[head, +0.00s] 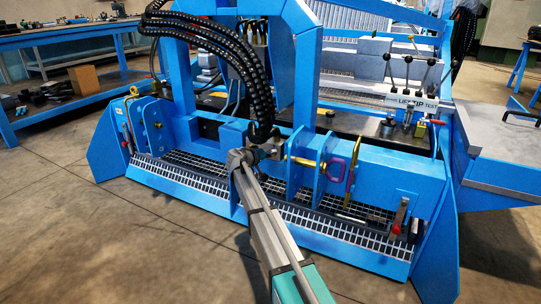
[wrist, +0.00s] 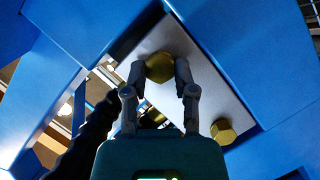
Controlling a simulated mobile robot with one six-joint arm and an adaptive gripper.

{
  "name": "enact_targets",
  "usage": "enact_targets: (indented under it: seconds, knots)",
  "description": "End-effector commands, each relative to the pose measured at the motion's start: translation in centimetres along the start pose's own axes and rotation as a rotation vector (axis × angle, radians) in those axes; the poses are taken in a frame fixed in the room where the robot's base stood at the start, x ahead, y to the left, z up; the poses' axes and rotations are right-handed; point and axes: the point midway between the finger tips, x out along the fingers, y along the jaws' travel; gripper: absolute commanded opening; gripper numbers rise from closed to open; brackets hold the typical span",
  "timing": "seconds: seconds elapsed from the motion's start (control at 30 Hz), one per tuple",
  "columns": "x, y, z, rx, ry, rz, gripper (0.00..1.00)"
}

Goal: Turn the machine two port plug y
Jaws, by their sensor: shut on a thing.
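A brass hexagonal plug (wrist: 160,67) sits on a grey metal plate (wrist: 190,95) in the wrist view. My gripper (wrist: 160,70) has one finger on each side of the plug and is shut on it. A second brass hexagonal plug (wrist: 223,131) is on the same plate, lower right and apart from my fingers. No label shows which plug is which. In the head view my arm reaches to the middle of the blue machine (head: 375,180). The plugs cannot be made out there.
Black ribbed hoses (head: 262,95) hang down close to my wrist in the head view. Levers (head: 408,75) rise at the right. Open floor (head: 130,240) lies in front of the machine.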

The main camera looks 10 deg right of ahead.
Motion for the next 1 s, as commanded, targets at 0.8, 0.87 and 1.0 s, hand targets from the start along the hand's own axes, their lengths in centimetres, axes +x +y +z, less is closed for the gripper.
enact_targets:
  seconds: [0.8, 0.87, 1.0]
  knots:
    - [0.06, 0.47, 0.18, 0.433, 0.0, -0.179, 0.0]
    - [0.07, 0.49, 0.22, 0.486, -0.001, -0.2, 0.0]
    - [0.07, 0.5, 0.31, 0.609, -0.001, -0.252, 0.0]
